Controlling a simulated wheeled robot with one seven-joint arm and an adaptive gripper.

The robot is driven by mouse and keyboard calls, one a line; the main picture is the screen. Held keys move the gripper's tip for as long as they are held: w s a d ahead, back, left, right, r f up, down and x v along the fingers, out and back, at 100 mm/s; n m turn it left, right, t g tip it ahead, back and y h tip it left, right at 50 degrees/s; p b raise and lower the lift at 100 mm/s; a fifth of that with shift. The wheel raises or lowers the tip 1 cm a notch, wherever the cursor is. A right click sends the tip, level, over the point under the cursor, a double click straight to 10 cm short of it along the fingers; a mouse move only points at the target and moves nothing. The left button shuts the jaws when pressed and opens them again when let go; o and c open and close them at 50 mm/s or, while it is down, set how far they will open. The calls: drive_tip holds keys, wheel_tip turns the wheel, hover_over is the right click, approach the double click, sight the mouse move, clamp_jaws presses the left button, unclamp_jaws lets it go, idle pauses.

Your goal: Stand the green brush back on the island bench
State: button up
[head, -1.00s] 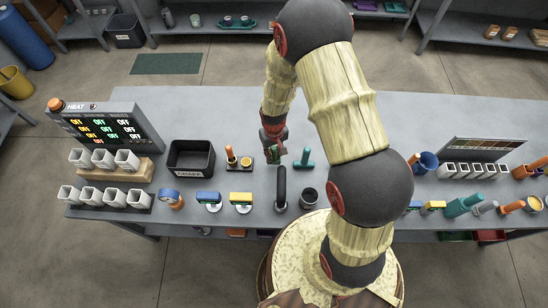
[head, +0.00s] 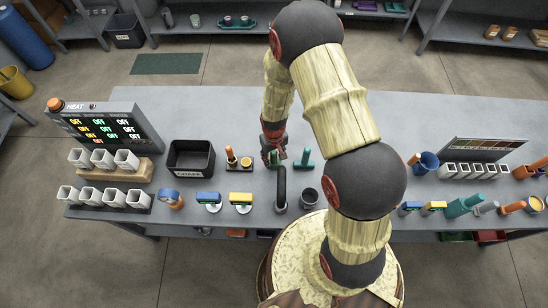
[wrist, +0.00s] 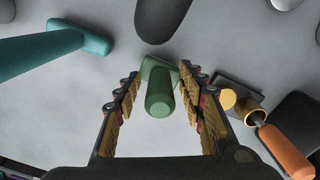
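The green brush (wrist: 159,92) stands upright on the island bench (head: 350,120), as far as the wrist view shows, with its handle towards the camera and its wider base below. In the head view it is a small green shape (head: 281,153), partly hidden by my gripper (head: 273,157). In the wrist view my gripper (wrist: 159,78) has one finger on each side of the brush, with a gap between each finger and the handle. The fingers are apart and do not appear to press on it.
A teal T-shaped tool (head: 304,160) stands close on the right. An orange-handled tool (head: 230,156) on a dark base with a yellow piece is close on the left. A dark upright object (head: 281,186) stands just in front. The bench behind is clear.

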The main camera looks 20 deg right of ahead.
wheel_tip(320, 180, up, 13)
drive_tip(key=shift+f+p, duration=0.15)
drive_tip(key=shift+p, duration=0.25)
drive_tip(key=s+r+t, duration=0.1)
drive_tip(key=s+r, duration=0.1)
drive_tip(key=r, duration=0.9)
drive_tip(key=s+r+t, duration=0.2)
drive_tip(key=r, duration=0.8)
drive_tip(key=s+r+t, duration=0.2)
drive_tip(key=s+r, duration=1.1)
drive_tip(key=shift+s+r+m+t, duration=0.15)
drive_tip(key=shift+s+m+t, duration=0.15)
drive_tip(key=shift+m, duration=0.1)
